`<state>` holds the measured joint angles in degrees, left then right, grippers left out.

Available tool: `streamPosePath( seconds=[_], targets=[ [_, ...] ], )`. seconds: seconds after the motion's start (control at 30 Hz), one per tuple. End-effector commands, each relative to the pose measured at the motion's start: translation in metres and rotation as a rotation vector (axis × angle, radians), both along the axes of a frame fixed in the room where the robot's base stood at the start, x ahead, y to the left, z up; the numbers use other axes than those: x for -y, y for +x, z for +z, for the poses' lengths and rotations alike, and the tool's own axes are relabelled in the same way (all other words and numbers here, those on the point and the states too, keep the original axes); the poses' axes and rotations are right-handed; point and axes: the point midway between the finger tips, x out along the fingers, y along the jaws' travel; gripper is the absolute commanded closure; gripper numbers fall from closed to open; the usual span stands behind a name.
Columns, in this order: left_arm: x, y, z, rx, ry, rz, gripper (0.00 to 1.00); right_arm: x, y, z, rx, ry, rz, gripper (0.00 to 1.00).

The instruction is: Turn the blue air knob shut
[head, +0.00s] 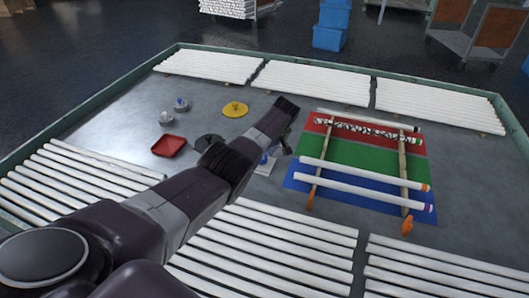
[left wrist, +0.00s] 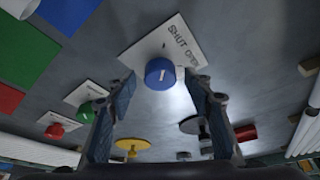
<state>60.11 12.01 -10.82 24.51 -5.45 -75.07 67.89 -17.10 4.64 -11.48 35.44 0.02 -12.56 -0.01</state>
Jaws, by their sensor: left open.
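The blue air knob (left wrist: 158,73) is a short blue cylinder with a white mark on its face. It sits on a white plate (left wrist: 135,50) lettered SHUT and OPEN. In the left wrist view my left gripper (left wrist: 160,80) is open, with one finger on each side of the knob and a gap on both sides. In the head view my left gripper (head: 286,140) is over the white plate (head: 266,168), and the arm hides most of the knob. My right gripper is in neither view.
A red knob (left wrist: 55,131) and a green knob (left wrist: 86,111) on white plates stand nearby. A yellow disc (head: 235,109), a black disc (head: 209,141) and a red tray (head: 169,146) are to the left. White tubes (head: 364,170) lie over the coloured mat (head: 350,153) at right.

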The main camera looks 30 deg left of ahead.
Motion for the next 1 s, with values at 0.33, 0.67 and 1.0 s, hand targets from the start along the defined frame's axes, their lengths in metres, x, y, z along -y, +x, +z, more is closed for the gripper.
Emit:
streamPosePath(
  seconds=[0.33,0.67,1.0],
  targets=[
    [0.009,-0.003,0.023,0.003,0.001,-0.001,0.53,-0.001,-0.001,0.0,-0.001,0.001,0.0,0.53],
    [0.032,-0.01,0.081,0.005,0.0,-0.002,0.53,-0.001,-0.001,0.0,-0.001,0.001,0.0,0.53],
    [0.043,-0.015,0.11,0.001,0.0,0.001,0.53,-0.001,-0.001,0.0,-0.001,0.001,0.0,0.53]
  ],
)
